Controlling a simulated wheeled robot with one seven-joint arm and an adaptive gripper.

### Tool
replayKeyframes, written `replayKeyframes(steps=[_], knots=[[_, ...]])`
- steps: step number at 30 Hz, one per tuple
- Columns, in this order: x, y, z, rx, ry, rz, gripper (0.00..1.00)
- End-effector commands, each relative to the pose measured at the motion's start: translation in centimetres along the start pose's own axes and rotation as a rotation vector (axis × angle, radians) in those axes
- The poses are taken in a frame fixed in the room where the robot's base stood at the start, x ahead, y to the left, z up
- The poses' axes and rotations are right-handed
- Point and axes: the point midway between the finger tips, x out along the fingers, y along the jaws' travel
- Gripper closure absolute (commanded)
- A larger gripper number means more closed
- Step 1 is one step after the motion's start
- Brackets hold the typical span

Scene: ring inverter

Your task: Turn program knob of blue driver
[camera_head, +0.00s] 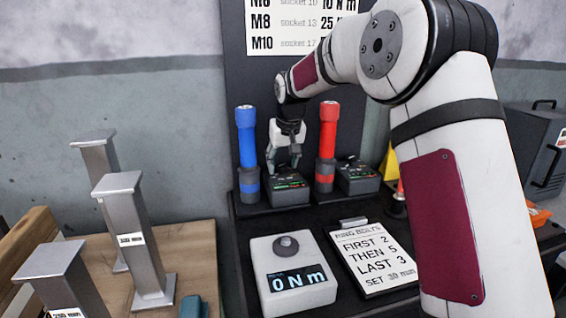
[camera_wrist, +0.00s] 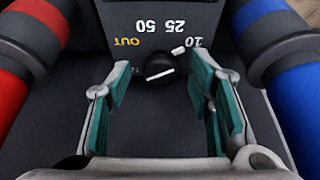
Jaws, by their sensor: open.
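The blue driver (camera_head: 247,150) stands upright at the back of the dark bench; it also shows at the right of the wrist view (camera_wrist: 285,60). Just right of it is a dark program box (camera_head: 289,196), with upside-down 10, 25, 50 and OUT marks in the wrist view. Its black knob (camera_wrist: 158,66) has a white line on its face. My gripper (camera_head: 283,168) is over this box. In the wrist view my open gripper (camera_wrist: 163,74) has its teal-padded fingers either side of the knob, with gaps showing. The knob is not clear in the head view.
The red driver (camera_head: 327,140) stands close on the box's other side, with a second box (camera_head: 357,177) beyond. In front are a torque display reading 0 Nm (camera_head: 293,282) and a ring bolts card (camera_head: 371,258). Metal posts (camera_head: 138,240) stand at left.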

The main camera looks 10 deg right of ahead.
Motion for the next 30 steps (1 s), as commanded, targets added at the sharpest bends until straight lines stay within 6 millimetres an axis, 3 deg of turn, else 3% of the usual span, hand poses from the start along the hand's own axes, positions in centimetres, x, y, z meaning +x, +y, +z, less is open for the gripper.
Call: replayKeyframes(steps=[4, 10, 20, 30], knots=[[-0.03, 0.0, -0.01, 0.0, 0.0, 0.0, 0.54], [-0.05, 0.01, 0.0, 0.0, 0.0, 0.0, 1.0], [-0.1, 0.14, 0.0, -0.026, -0.001, -0.011, 1.0], [-0.22, 0.41, 0.0, -0.213, -0.002, -0.091, 1.0]])
